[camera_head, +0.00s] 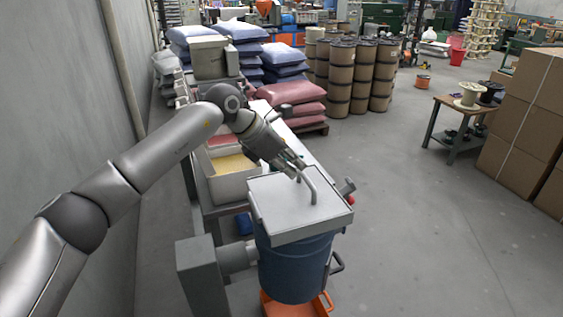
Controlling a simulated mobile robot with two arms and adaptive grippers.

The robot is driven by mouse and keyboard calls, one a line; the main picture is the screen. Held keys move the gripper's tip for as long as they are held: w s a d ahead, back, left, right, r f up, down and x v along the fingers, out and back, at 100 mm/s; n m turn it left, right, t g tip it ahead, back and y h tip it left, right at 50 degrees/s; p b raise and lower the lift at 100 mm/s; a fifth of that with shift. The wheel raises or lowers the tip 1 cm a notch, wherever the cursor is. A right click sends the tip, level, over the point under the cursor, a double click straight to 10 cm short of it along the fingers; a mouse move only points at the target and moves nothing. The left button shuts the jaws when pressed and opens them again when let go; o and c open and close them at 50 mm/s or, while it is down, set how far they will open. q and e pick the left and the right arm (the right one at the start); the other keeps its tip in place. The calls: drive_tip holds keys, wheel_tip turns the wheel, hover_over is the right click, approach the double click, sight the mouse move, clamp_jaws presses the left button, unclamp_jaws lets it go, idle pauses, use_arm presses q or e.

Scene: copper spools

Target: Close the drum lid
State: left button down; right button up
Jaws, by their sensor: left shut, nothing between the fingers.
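The drum (295,267) is a blue, rounded container in the lower middle of the head view. Its flat grey lid (285,213) lies across the top of the drum. A bent grey handle (308,184) rises from the lid's far side. My left gripper (300,169) is at the handle's top end, with its fingers together and nothing between them. I cannot tell whether the fingertips touch the handle. The drum's rim is hidden under the lid. My right gripper is not in view.
A grey mount (200,270) holds the drum on its left, and an orange bin (285,308) is below. A wall (60,110) runs along the left.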

sight(307, 178)
use_arm(q)
drive_tip(key=shift+b+x, duration=0.55)
drive_tip(key=shift+x, duration=0.5)
drive_tip(key=shift+w+d+f+b, duration=0.15)
drive_tip(key=shift+d+f+b, duration=0.1)
drive_tip(key=shift+f+b, duration=0.3)
drive_tip(key=shift+d, duration=0.2)
